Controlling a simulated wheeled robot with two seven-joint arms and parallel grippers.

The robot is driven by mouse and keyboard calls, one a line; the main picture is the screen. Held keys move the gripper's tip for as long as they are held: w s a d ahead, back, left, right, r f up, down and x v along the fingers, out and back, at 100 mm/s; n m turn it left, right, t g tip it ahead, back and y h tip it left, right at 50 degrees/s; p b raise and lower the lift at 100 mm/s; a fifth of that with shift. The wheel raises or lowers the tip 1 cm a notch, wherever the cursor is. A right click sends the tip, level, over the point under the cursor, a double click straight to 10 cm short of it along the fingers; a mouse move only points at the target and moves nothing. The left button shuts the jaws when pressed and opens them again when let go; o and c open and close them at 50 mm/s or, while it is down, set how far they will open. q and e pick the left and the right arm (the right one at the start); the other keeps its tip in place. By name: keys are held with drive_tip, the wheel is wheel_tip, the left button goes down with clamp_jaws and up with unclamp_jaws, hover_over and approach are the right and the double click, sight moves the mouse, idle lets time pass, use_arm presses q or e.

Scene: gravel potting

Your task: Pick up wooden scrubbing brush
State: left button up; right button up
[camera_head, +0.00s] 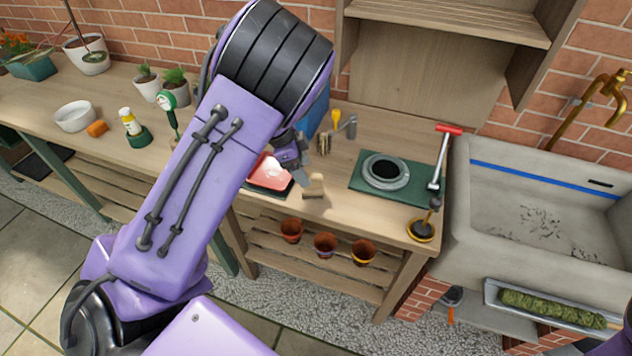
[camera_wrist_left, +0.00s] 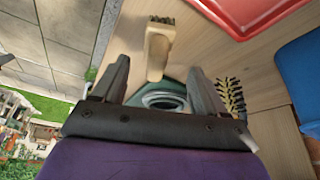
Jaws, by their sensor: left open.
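The wooden scrubbing brush (camera_head: 314,187) stands near the front edge of the wooden bench, with a pale wooden body. In the left wrist view the brush (camera_wrist_left: 157,52) shows its tan wooden body and dark bristles at one end. My left gripper (camera_head: 306,164) is open and empty just above and left of the brush. In the wrist view the two fingertips of the gripper (camera_wrist_left: 159,66) lie on either side of the brush's line, apart from it.
A red tray (camera_head: 268,174) lies left of the brush, partly behind my arm. A green mat (camera_head: 362,190) with a grey ring (camera_head: 377,182) lies to the right. The sink (camera_head: 460,200) is further right.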

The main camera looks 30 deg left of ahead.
sight(318, 177)
use_arm(q)
drive_tip(key=shift+d+f, duration=0.25)
drive_tip(key=shift+f, duration=0.3)
drive_tip(key=shift+d+f, duration=0.15)
drive_tip(key=shift+f, duration=0.2)
drive_tip(key=x, duration=0.4)
drive_tip(key=shift+w+d+f+p, duration=0.15)
drive_tip(key=shift+w+d+p, duration=0.15)
drive_tip(key=shift+p, duration=0.1)
drive_tip(key=shift+d+f, duration=0.1)
drive_tip(key=shift+f, duration=0.25)
drive_tip(key=c, duration=1.3)
drive_tip(key=shift+o, duration=0.2)
drive_tip(key=shift+r+p, duration=0.4)
drive_tip(key=shift+p, duration=0.15)
drive_tip(key=r+p, duration=0.2)
drive_tip(key=p, duration=0.1)
drive_tip(key=r+p, duration=0.2)
drive_tip(key=p, duration=0.1)
drive_tip(key=shift+s+d+r, duration=0.15)
drive_tip(key=shift+s+r, duration=0.1)
drive_tip(key=shift+r, duration=0.1)
drive_tip(key=s+d+r+p, duration=0.3)
drive_tip(key=s, duration=0.3)
drive_tip(key=s+d+r+p, duration=0.3)
drive_tip(key=s+r, duration=0.1)
drive_tip(key=s, duration=0.2)
drive_tip(key=shift+r, duration=0.25)
